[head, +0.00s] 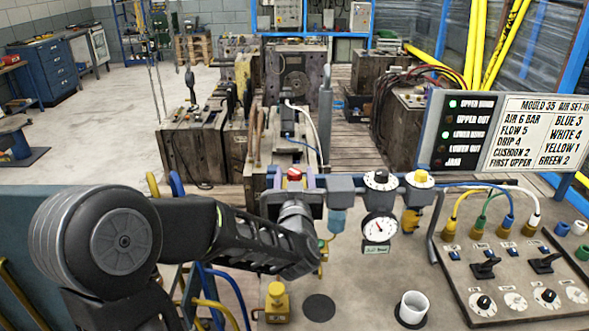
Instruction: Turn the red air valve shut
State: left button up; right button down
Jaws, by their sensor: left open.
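The red air valve (294,174) is a small red knob at the left end of the row of air fittings at the back edge of the bench. My left gripper (296,192) is at the valve, just below it in the head view, with my wrist in front. The gripper is open. Its fingertips are largely hidden, so I cannot tell whether they touch the knob or stand around it. My right gripper is out of view.
Right of the valve are a blue-bowled filter (337,219), a pressure gauge (380,228) and a yellow-topped fitting (419,180). A white cup (412,308) and a yellow block (277,301) stand on the bench. A switch panel (515,272) with hoses lies right, below a sign board (510,132).

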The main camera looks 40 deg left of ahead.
pick_arm(q)
jog(key=shift+x, duration=1.05)
jog(key=shift+c, duration=0.3)
grip_shut()
